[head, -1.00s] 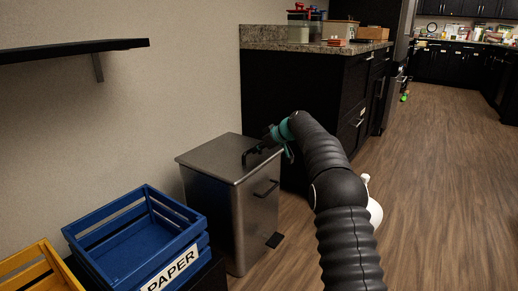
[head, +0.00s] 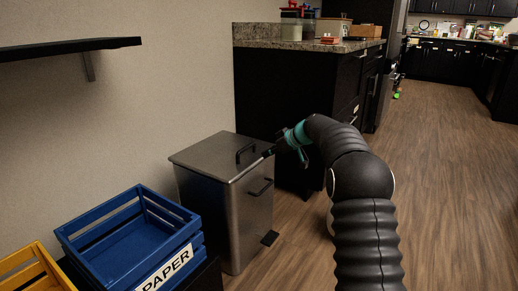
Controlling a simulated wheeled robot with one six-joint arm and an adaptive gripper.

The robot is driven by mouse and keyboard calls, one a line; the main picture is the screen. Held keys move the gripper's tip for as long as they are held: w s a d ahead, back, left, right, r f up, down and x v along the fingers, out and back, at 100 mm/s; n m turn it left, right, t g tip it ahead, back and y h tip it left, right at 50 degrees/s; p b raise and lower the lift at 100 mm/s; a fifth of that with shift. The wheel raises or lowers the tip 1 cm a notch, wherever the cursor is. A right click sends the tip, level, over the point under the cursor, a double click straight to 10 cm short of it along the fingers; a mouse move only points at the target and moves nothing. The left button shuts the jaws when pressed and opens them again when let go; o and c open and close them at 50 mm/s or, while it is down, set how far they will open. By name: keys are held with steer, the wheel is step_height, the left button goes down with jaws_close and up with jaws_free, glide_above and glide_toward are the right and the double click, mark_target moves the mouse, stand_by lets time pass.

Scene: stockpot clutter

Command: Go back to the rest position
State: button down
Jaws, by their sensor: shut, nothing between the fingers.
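My gripper (head: 267,154), with a teal body, is shut and empty at the end of my black arm. It points left, just above or beside the right edge of the lid of a steel bin (head: 222,210). I cannot tell whether it touches the lid.
A blue crate (head: 180,265) labelled PAPER and a yellow crate (head: 48,262) stand at the lower left. A black shelf (head: 70,48) juts from the wall. A dark cabinet with a granite counter (head: 290,42) stands behind the bin. The wooden floor (head: 440,170) at right is clear.

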steer(key=s+d+f+m+g+h, duration=0.2)
steer(key=s+d+f+m, duration=0.3)
steer(key=f, duration=0.4)
steer(key=s+m+g+h, duration=0.1)
steer(key=s+m, duration=0.3)
steer(key=s, duration=0.6)
steer(key=s+d+r+t+h+p, duration=0.1)
steer(key=s+r+p, duration=0.2)
steer(key=s, duration=1)
steer(key=s+d+r+m+h+p, duration=0.1)
steer(key=s+r+h+p, duration=0.1)
steer(key=s+r, duration=0.8)
steer(key=s+d+r+m+t+h+p, duration=0.1)
steer(key=s+r+p, duration=0.3)
steer(key=s, duration=1.3)
step_height(320, 180, up, 2)
steer(key=shift+s+d+r+t+h, duration=0.2)
steer(key=shift+d+t+h, duration=0.15)
steer(key=shift+h, duration=0.25)
